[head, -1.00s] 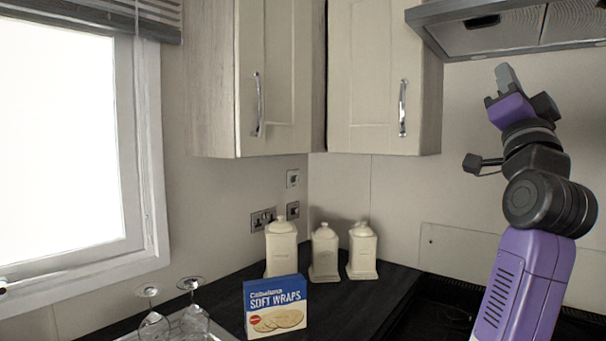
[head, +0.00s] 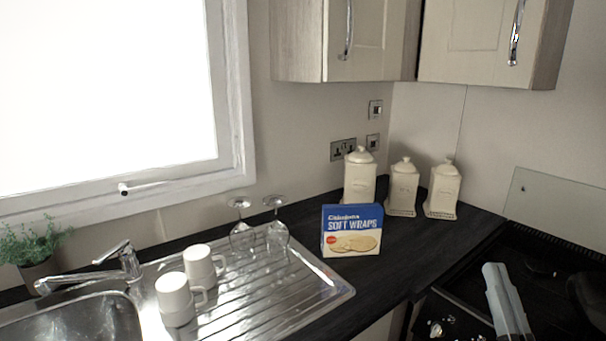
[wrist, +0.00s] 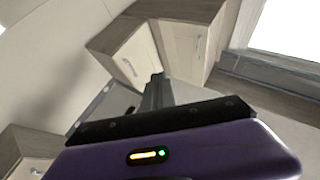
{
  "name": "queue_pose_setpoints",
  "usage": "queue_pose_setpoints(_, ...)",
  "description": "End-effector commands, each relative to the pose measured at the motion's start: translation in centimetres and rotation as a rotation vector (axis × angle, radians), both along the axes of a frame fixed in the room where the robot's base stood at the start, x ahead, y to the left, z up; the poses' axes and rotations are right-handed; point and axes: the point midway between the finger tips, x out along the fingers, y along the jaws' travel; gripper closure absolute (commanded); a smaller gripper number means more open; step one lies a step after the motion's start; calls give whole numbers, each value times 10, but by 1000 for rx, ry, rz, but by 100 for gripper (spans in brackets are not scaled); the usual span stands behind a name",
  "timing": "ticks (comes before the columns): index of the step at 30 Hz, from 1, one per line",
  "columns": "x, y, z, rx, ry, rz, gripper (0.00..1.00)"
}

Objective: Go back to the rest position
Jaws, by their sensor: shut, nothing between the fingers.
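My gripper (head: 508,300) shows only as grey fingers at the lower right of the head view, in front of the dark hob. In the wrist view, the gripper (wrist: 155,92) is seen from behind, its grey fingers together and empty. The rest of my arm is out of the head view.
A blue Soft Wraps box (head: 352,231) stands on the dark worktop (head: 400,262) before several cream canisters (head: 404,187). Two upturned glasses (head: 241,232) and two white mugs (head: 175,298) are on the metal drainer (head: 315,287). Wall cupboards (head: 485,40) hang above.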

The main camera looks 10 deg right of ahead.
Motion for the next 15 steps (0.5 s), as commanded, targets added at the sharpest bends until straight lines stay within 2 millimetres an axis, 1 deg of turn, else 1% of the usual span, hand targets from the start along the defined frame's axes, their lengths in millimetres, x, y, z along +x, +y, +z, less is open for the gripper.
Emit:
queue_pose_setpoints(1,-11,13,-20,-4,39,16,100)
queue_pose_setpoints(3,-25,28,-41,-11,82,34,100)
queue_pose_setpoints(8,-61,60,-84,-16,186,81,100)
queue_pose_setpoints(12,-98,86,-117,-10,283,124,100)
queue_pose_setpoints(14,-114,96,-131,-4,328,145,100)
queue_pose_setpoints(15,-125,103,-139,0,358,157,100)
